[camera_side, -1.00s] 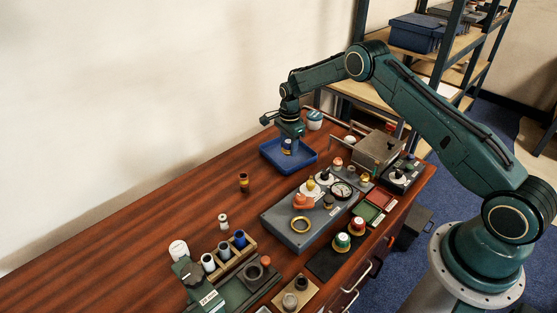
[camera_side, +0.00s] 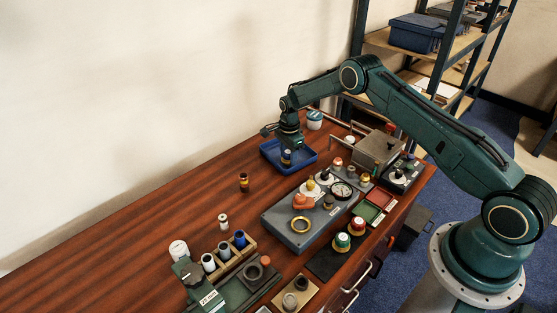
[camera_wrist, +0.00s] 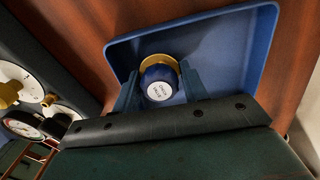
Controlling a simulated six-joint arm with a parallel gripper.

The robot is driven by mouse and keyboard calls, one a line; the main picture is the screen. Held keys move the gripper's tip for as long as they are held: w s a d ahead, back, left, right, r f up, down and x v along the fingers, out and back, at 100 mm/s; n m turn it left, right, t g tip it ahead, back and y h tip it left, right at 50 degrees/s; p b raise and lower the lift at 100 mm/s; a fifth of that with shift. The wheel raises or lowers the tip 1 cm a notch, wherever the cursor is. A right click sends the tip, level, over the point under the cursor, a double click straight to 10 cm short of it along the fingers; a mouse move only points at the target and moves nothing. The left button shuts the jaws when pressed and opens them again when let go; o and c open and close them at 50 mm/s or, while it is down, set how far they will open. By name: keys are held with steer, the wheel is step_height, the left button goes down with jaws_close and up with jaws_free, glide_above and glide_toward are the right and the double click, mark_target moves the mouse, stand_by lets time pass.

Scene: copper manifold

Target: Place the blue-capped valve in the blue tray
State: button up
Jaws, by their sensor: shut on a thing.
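The blue-capped valve (camera_wrist: 158,82) shows in the wrist view as a dark blue round cap with a white printed label and a brass-coloured ring behind it. My gripper (camera_wrist: 157,88) is shut on it, one finger on each side. In the side view the valve (camera_side: 286,158) hangs below my gripper (camera_side: 288,150), over or inside the blue tray (camera_side: 304,166). The tray lies on the wooden bench, and it fills the background behind the valve in the wrist view (camera_wrist: 262,50). I cannot tell whether the valve touches the tray floor.
A grey panel box (camera_side: 291,238) with gauges and fittings stands in front of the tray. A metal box (camera_side: 378,150) is to its right, and a white jar (camera_side: 314,121) stands behind it.

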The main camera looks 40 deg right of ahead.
mark_target(289, 152)
steer(key=shift+f, duration=0.1)
steer(key=o, duration=0.7)
steer(key=shift+o, duration=0.2)
step_height(289, 152, up, 12)
steer(key=shift+f, duration=0.25)
steer(key=shift+r, duration=0.4)
